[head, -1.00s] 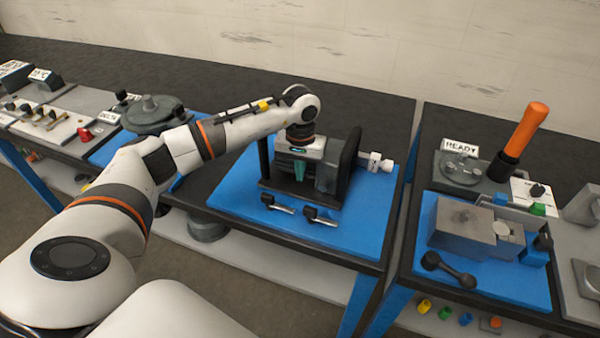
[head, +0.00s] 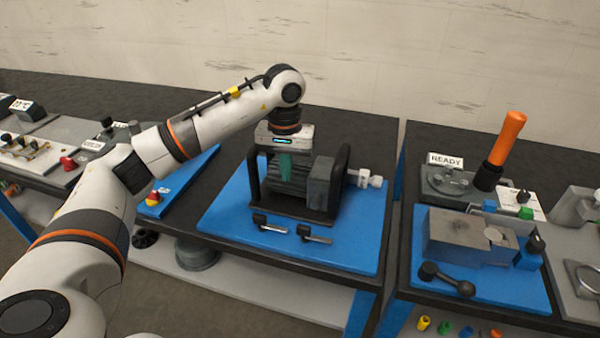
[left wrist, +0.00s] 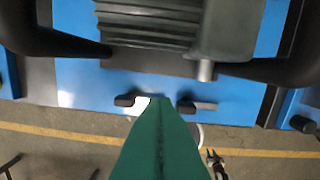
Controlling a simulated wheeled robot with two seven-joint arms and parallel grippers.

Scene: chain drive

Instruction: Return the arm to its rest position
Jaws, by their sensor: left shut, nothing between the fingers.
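My left arm (head: 205,125) reaches in from the left of the head view. Its left gripper (head: 285,165) points down over the motor unit (head: 322,185), in front of the dark ribbed body. The green fingers are shut with nothing between them. In the left wrist view the shut green fingers (left wrist: 158,140) show at the bottom centre, with the ribbed motor body (left wrist: 150,22) above them. Whether the fingers touch the unit I cannot tell. My right gripper is not in view.
The unit stands on a blue mat (head: 225,225) between black upright handles. Two black-knobbed levers (head: 305,232) lie in front of it. On the right table are a grey vise block (head: 465,235), an orange-handled tool (head: 508,138) and a READY sign (head: 445,160).

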